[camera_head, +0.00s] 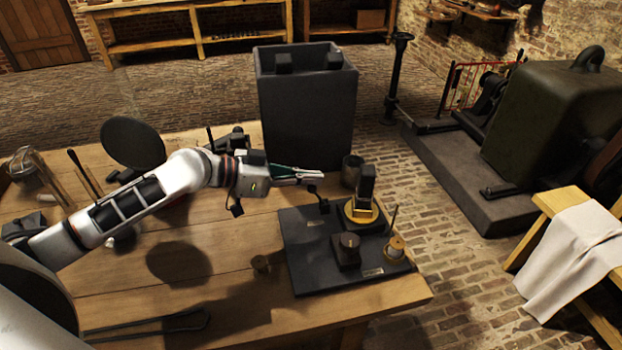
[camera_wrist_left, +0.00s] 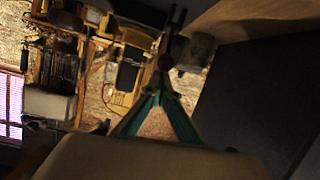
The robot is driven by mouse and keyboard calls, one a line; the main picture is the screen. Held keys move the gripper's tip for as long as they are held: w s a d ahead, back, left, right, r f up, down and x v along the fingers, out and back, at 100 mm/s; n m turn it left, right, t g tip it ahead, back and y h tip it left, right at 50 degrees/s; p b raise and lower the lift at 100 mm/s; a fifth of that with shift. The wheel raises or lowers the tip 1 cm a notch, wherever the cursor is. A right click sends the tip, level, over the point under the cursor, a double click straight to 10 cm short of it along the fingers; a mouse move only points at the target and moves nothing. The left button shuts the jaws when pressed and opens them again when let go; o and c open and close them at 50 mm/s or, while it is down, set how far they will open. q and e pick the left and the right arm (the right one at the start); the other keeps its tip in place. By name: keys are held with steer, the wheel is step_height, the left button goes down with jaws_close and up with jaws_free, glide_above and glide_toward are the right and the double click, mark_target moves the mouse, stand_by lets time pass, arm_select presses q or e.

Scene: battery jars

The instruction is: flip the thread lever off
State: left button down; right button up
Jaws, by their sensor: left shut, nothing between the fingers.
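A black base board (camera_head: 300,262) lies at the right end of the wooden bench. On it stand a black upright device on a brass ring (camera_head: 360,213), a dark block with a round top (camera_head: 347,250) and a brass spool with a thin upright rod (camera_head: 394,248). A small dark lever-like part (camera_head: 323,206) shows at the board's back left edge; I cannot tell which part is the thread lever. My left gripper (camera_head: 321,177) is shut and empty, above the board's back edge, left of the upright device. In the wrist view its fingertips (camera_wrist_left: 160,82) meet near a dark rounded part.
A tall dark open box (camera_head: 306,120) stands just behind the gripper. A small grey pot (camera_head: 352,170) stands by the upright device. A round dark disc (camera_head: 132,143) and tools crowd the bench's left. The front middle of the bench is mostly clear.

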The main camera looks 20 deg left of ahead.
arm_select(q)
steer(key=shift+w+d, duration=0.4)
steer(key=shift+d, duration=0.15)
steer(key=shift+f, duration=0.1)
arm_select(e)
steer(key=shift+s+f, duration=0.2)
steer(key=shift+f, duration=0.1)
steer(key=shift+s+a, duration=0.1)
arm_select(q)
steer(key=shift+d+r+p, duration=0.1)
steer(key=shift+r+p, duration=0.25)
steer(key=shift+r, duration=0.05)
steer(key=s+a+r, duration=0.4)
steer(key=a+r, duration=0.1)
steer(key=a, duration=0.1)
steer(key=shift+a+p, duration=0.25)
steer(key=shift+p, duration=0.1)
arm_select(e)
steer(key=shift+w+a+r, duration=0.25)
steer(key=shift+w+r, duration=0.3)
